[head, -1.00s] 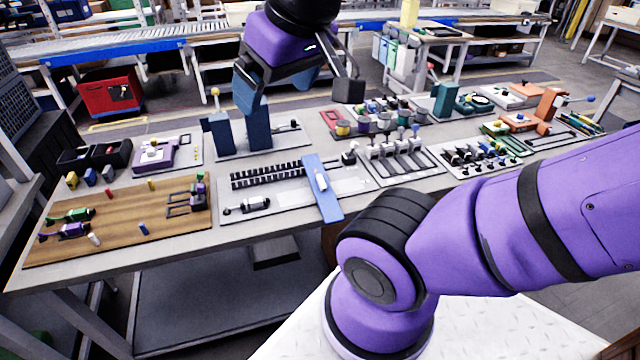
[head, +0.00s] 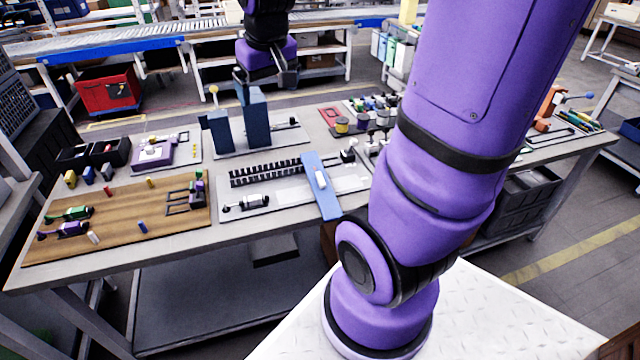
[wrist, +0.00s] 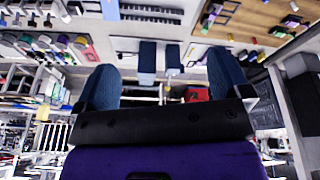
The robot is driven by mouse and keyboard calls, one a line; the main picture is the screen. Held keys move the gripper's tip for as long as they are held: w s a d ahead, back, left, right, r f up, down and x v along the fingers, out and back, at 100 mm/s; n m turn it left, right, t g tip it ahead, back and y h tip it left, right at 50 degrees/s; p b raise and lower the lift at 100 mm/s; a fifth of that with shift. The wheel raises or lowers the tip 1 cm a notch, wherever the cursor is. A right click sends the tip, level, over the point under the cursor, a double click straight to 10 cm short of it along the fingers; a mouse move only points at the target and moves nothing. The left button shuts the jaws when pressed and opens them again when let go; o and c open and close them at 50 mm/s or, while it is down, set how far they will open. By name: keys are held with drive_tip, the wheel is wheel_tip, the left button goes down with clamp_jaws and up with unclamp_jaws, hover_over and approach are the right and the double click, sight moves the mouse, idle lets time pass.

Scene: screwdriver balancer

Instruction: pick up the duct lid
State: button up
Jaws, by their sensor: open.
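The duct lid is a flat blue bar (head: 321,186) with a small white grip on top. In the head view it lies across the right part of the slotted black duct (head: 266,173) on a pale board. Part of the lid shows as a blue strip at the top of the wrist view (wrist: 110,9). My gripper (head: 264,88) is up and behind the lid, over the back of the table, apart from it. In the wrist view its two blue fingers (wrist: 163,76) are spread wide with nothing between them.
Two upright blue blocks (head: 257,119) stand on a board behind the duct, close to my gripper in the head view. A wooden board (head: 120,225) with small parts lies at left. A purple fixture (head: 153,155) sits behind it. My arm hides much of the right side.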

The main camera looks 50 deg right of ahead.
drive_tip(key=w+d+f+m+g, duration=0.1)
drive_tip(key=w+d+f, duration=0.3)
drive_tip(key=d+f, duration=0.2)
drive_tip(key=m+g+y, duration=0.1)
drive_tip(key=m+g, duration=0.1)
drive_tip(key=m, duration=0.1)
approach(320, 177)
drive_tip(key=f, duration=0.5)
drive_tip(key=shift+s+d+f, duration=0.2)
drive_tip(key=shift+s+f, duration=0.1)
drive_tip(key=shift+s, duration=0.1)
drive_tip(key=shift+w+f, duration=0.2)
drive_tip(key=shift+f, duration=1.15)
drive_tip(key=shift+w+f, duration=0.2)
drive_tip(key=shift+f, duration=1.2)
drive_tip(key=c, duration=1.1)
drive_tip(key=shift+r, duration=0.1)
